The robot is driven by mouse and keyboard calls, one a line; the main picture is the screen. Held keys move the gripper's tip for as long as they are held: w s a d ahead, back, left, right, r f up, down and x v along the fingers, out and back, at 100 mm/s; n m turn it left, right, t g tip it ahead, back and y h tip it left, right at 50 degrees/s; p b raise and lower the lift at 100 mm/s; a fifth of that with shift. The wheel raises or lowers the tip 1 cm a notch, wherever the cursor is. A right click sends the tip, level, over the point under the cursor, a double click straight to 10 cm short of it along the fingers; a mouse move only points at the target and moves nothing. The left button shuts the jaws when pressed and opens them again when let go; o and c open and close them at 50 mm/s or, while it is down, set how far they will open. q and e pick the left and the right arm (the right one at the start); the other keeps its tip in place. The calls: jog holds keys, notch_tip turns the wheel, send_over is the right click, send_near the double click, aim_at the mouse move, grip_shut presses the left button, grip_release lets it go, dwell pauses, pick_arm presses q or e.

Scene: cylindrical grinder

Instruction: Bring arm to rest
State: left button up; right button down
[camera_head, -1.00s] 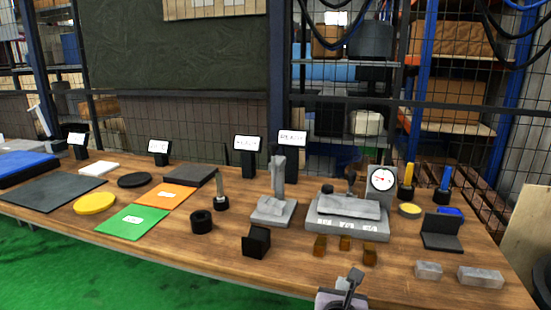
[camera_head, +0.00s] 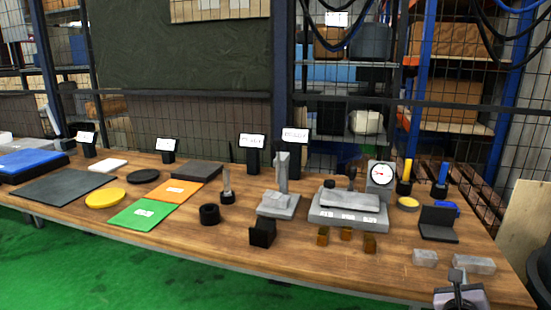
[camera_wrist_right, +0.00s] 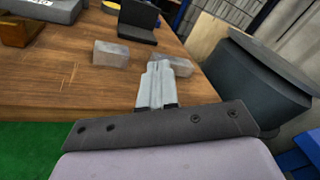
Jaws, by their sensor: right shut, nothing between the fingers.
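My right gripper (camera_head: 457,276) is at the lower right of the head view, over the front right edge of the wooden bench (camera_head: 330,262). In the right wrist view its fingers (camera_wrist_right: 157,70) are together, with nothing between them. Two grey metal blocks lie on the bench close beyond the fingers. One is the left block (camera_wrist_right: 110,53), and the other is the right block (camera_wrist_right: 179,66), partly covered by the fingertips. I cannot tell whether the fingers touch it. My left gripper is not in view.
The bench holds a gauge stand (camera_head: 348,209), a black angle piece (camera_head: 438,223), several small brown blocks, coloured mats and a yellow disc (camera_head: 105,198). A dark bin (camera_wrist_right: 255,85) stands right of the bench. Green floor (camera_head: 60,265) in front is clear.

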jog(key=d+r, duration=0.2)
jog(key=d, duration=0.2)
jog(key=s+a+f+n+t+y, duration=0.1)
jog(key=s+a+f+n+y, duration=0.45)
jog(key=n, duration=0.85)
jog(key=s+a+f+n+t+y, duration=0.25)
jog(key=s+a+n+y, duration=0.5)
jog(key=n, duration=0.65)
jog(key=s+a+f+n+g+h, duration=0.2)
jog(key=s+f+n+g, duration=0.7)
jog(key=s+f+n, duration=0.6)
jog(key=a+r+m+t+p, duration=0.1)
jog(key=a+r+m+p, duration=0.2)
jog(key=a, duration=0.7)
jog(key=shift+r+m, duration=0.7)
jog(key=shift+r, duration=0.2)
